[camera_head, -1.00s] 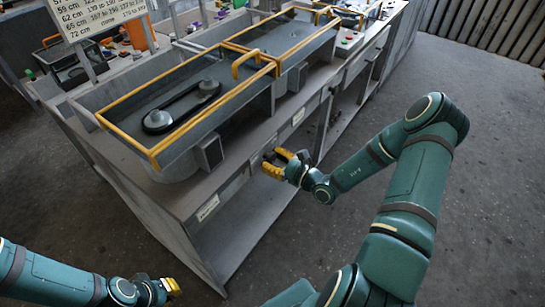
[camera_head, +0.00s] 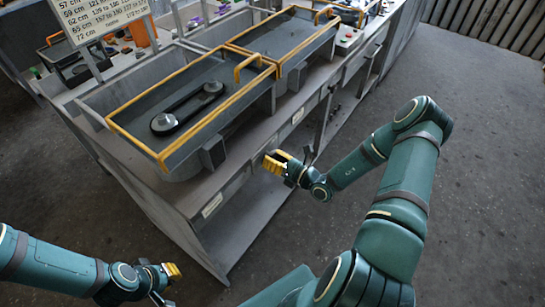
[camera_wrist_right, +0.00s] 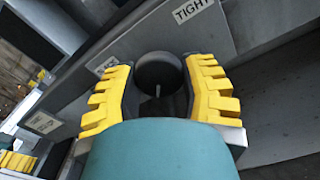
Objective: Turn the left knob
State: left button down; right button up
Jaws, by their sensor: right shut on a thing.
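My right gripper (camera_head: 276,162) is at the front face of the grey workbench (camera_head: 190,200). In the right wrist view its two yellow fingers (camera_wrist_right: 160,95) stand on either side of a dark round knob (camera_wrist_right: 158,72) and are shut on it. A pale line marks the knob's face. A label reading "TIGHT" (camera_wrist_right: 192,9) is on the panel near it. In the head view the knob is hidden by the gripper. My left gripper (camera_head: 173,271), with yellow fingertips, is at the lower left, apart from the bench; its opening is too small to judge.
On the bench, a yellow-edged glass cover (camera_head: 185,105) lies over a belt with two pulleys (camera_head: 188,107). A printed sign (camera_head: 100,15) stands behind. The floor in front is clear.

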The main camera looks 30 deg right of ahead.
dwell(0.3)
jog(key=o, duration=1.2)
jog(key=v, duration=1.2)
